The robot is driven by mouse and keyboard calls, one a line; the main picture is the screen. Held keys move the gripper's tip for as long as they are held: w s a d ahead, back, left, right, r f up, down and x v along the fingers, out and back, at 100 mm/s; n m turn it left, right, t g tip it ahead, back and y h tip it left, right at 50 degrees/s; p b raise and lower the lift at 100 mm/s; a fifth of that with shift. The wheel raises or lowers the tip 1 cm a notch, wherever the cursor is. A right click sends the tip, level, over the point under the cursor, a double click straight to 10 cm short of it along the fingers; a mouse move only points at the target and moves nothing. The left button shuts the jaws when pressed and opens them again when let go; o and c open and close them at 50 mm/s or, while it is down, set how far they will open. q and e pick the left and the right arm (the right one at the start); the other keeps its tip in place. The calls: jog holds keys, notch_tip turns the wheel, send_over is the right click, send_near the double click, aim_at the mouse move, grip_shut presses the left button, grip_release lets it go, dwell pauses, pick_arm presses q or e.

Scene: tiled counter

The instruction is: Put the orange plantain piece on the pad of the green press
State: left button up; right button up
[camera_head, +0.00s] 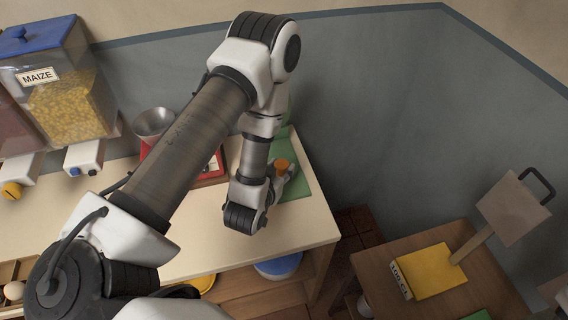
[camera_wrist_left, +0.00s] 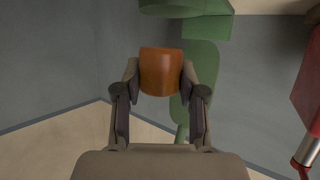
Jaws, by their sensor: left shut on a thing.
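The orange plantain piece (camera_head: 281,163) is between the fingers of my left gripper (camera_head: 285,171), held above the counter near its right end. In the left wrist view the piece (camera_wrist_left: 160,72) sits between the two fingertips (camera_wrist_left: 160,80), and the fingers are shut on its sides. The green press (camera_head: 299,186) stands beneath and around the gripper, partly hidden by my arm. In the wrist view its green parts (camera_wrist_left: 200,75) show behind the piece, apparently apart from it. I cannot tell which part is the pad. My right gripper is not in view.
A maize dispenser (camera_head: 72,105) is at the far left. The counter's front right corner (camera_head: 310,228) is bare. A lower table (camera_head: 440,250) holds a yellow block.

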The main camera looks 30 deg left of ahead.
aim_at(284, 162)
pick_arm(q)
jog(key=w, duration=0.1)
jog(key=w+a, duration=0.1)
jog(key=w, duration=0.1)
jog(key=w+a, duration=0.1)
jog(key=w, duration=0.1)
jog(key=shift+w+a+f, duration=0.1)
jog(key=shift+a+f, duration=0.1)
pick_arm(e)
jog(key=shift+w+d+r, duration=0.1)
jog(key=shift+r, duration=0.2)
pick_arm(q)
notch_tip(284, 162, down, 4)
jog(key=b, duration=0.3)
jog(key=shift+r, duration=0.1)
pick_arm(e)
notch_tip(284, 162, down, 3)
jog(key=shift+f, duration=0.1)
pick_arm(q)
jog(key=shift+w+r, duration=0.15)
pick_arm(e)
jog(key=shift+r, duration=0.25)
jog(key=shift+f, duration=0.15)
pick_arm(q)
jog(key=o, duration=1.1)
